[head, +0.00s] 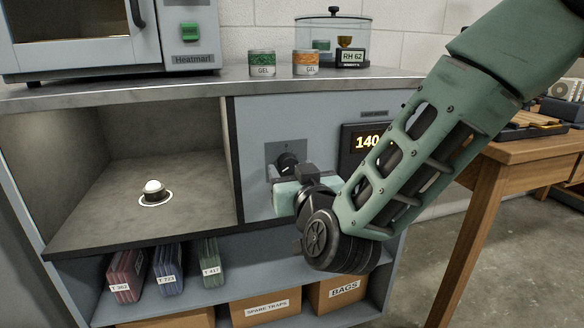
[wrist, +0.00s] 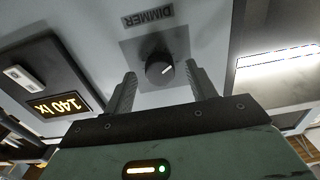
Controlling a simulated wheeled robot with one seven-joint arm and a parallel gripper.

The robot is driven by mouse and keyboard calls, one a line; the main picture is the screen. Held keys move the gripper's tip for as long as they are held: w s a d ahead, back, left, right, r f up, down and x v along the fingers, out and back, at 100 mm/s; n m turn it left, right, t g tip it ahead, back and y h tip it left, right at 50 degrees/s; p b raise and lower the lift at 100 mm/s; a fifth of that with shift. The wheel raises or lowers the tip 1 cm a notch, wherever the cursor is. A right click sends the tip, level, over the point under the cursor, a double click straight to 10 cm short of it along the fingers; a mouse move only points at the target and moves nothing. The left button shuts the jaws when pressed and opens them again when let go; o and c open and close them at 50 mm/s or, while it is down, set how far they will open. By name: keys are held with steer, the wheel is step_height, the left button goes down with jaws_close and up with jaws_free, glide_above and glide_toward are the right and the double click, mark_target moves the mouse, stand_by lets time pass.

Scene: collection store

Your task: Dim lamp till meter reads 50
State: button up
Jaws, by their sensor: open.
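The dimmer knob (head: 287,161) is black and round, on a grey plate on the cabinet front. In the wrist view the knob (wrist: 160,69) has a white pointer mark and sits under an upside-down DIMMER label. My gripper (head: 289,180) is open, with one finger on each side of the knob in the wrist view (wrist: 165,86). Gaps show on both sides, and I cannot tell whether the tips reach past it. The meter (head: 367,142) shows 140, partly hidden by my arm; in the wrist view the meter (wrist: 58,104) reads 140 lx. A lit strip lamp (wrist: 279,61) shows in the wrist view.
A white dome on a round base (head: 153,188) stands in the open recess left of the knob. Gel jars (head: 262,64) and a glass case (head: 333,42) stand on the top. A wooden table (head: 520,151) is at right.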

steer(key=shift+w+a, duration=0.1)
steer(key=shift+w, duration=0.35)
steer(key=shift+c, duration=0.4)
steer(key=c, duration=0.9)
